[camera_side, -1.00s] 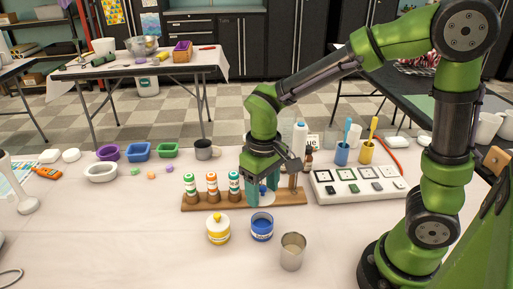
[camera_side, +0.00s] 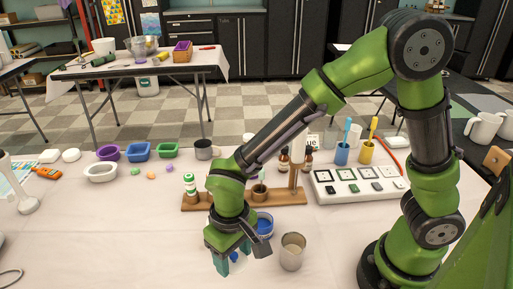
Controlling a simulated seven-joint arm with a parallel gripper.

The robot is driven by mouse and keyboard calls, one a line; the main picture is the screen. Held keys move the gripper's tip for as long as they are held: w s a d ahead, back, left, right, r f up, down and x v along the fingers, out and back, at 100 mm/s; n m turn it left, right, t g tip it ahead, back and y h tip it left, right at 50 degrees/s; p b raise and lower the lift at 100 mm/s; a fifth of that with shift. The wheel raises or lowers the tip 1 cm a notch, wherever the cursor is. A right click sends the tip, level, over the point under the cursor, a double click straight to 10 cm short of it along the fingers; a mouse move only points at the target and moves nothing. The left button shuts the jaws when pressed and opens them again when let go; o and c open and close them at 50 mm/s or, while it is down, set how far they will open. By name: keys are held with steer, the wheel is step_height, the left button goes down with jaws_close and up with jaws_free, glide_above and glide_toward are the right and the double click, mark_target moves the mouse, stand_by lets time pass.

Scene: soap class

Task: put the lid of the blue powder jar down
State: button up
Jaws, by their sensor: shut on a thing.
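My gripper (camera_side: 234,262) points down at the front of the table, left of the steel cup, and is shut on the lid of the blue powder jar. Only the lid's blue knob (camera_side: 234,256) shows between the teal fingers; the rest of the lid is hidden or too small to make out. The blue powder jar (camera_side: 265,222) stands open just behind and right of my gripper, partly covered by it, with blue powder showing. I cannot tell whether the lid touches the table.
A steel cup (camera_side: 292,251) stands close to the right. A wooden rack (camera_side: 290,198) with a green-capped bottle (camera_side: 190,185) is behind; my arm hides part of it. The yellow jar is hidden behind my gripper.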

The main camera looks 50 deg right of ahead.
mark_target(234, 262)
steer(key=shift+f, duration=2.6)
steer(key=o, duration=1)
steer(key=shift+f, duration=0.1)
